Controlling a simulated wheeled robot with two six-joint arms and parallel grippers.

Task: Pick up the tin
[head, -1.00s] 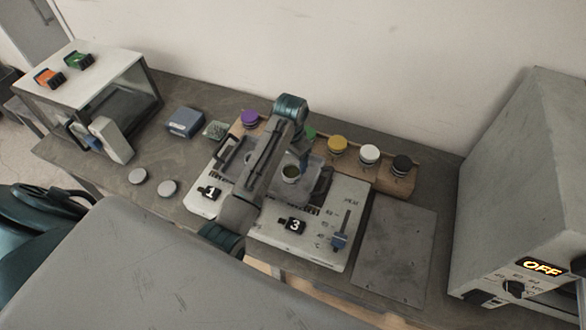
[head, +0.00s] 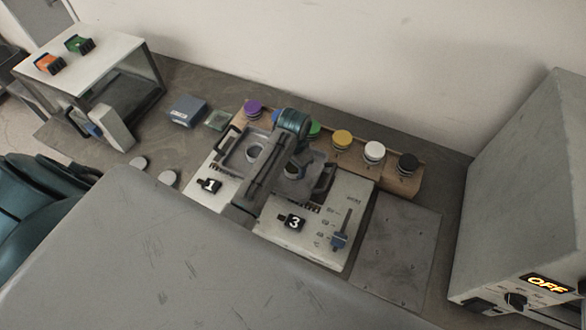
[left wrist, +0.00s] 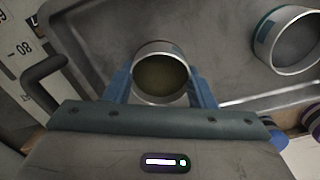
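My right gripper is not in view.
A wooden rack with coloured-lid jars (head: 342,140) stands behind the tray. The tray's dark handle (left wrist: 45,75) is close to the left finger. A grey box showing OFF (head: 525,200) is at the right. A bare metal plate (head: 397,250) lies between.

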